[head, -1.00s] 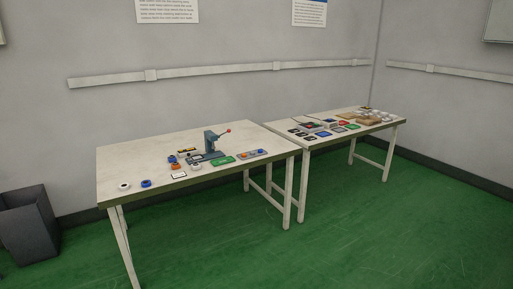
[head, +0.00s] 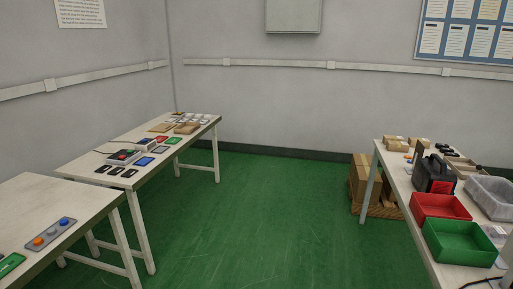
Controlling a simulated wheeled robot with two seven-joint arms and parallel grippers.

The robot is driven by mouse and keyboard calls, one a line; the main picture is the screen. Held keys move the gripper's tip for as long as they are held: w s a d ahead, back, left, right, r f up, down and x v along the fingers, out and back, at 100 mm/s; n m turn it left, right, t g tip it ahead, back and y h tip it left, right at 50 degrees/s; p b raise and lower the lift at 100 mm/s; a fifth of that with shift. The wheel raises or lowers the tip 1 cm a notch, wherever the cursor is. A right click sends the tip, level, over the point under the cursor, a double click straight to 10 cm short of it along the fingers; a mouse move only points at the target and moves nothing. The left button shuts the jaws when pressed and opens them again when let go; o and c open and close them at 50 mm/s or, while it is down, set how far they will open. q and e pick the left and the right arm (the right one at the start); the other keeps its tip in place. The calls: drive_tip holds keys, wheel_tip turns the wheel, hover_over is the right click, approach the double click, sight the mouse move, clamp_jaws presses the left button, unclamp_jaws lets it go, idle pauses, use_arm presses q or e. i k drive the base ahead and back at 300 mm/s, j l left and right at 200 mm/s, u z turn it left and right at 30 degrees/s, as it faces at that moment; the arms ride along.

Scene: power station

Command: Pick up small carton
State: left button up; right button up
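Small brown cartons show at the far end of the right table in the head view: one carton (head: 393,142) at its far left corner, and another carton (head: 419,144) beside it. A flat brown box (head: 187,128) also lies on the far left table, near several small white items. Which of these is the small carton I cannot tell from this distance. Neither of my grippers shows in the view.
Large stacked cardboard boxes (head: 364,180) stand on the floor beside the right table. That table holds a red bin (head: 440,206), a green bin (head: 460,243), a clear bin (head: 490,198) and a black case (head: 434,174). The green floor (head: 260,215) between the tables is clear.

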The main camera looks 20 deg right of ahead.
sight(395, 146)
drive_tip(key=i+l+z, duration=0.25)
drive_tip(key=i+z, duration=0.2)
drive_tip(key=i, duration=0.45)
drive_tip(key=i+j+z, duration=0.1)
drive_tip(key=i+z, duration=0.4)
drive_tip(key=i, duration=0.4)
drive_tip(key=i+z, duration=0.1)
drive_tip(key=i, duration=0.7)
drive_tip(key=i+j, duration=0.1)
drive_tip(key=i, duration=0.7)
drive_tip(key=i+z, duration=0.15)
drive_tip(key=i, duration=0.65)
drive_tip(key=i+l+z, duration=0.1)
drive_tip(key=i+z, duration=0.6)
drive_tip(key=i, duration=0.25)
drive_tip(key=i+j+z, duration=0.35)
drive_tip(key=i+l, duration=0.1)
